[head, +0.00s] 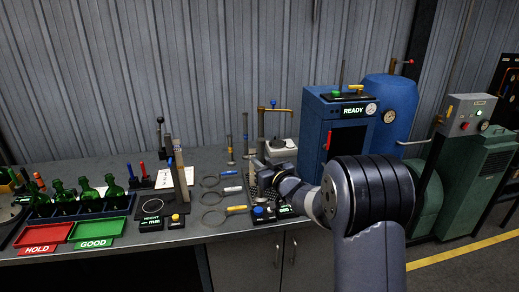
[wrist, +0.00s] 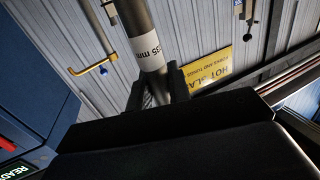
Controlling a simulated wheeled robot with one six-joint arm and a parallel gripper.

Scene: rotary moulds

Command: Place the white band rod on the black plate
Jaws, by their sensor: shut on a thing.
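My gripper (wrist: 160,88) is shut on a grey metal rod with a white band (wrist: 147,54) marked "35 mm" in the wrist view. The rod stands up out of the fingers and runs off the top of the picture. In the head view my gripper (head: 262,172) is over the right part of the bench, with the upright rod (head: 261,127) above it. A dark plate-like surface (head: 252,191) shows just below the gripper, partly hidden by it; I cannot tell surely whether it is the black plate. The rod's lower end is hidden.
Rings with coloured handles (head: 213,198) lie left of the gripper. Other upright rods (head: 245,135) stand close behind. A blue cabinet (head: 333,125) reading READY stands to the right. Green bottles (head: 88,192) and red (head: 42,236) and green trays (head: 97,231) are at the left.

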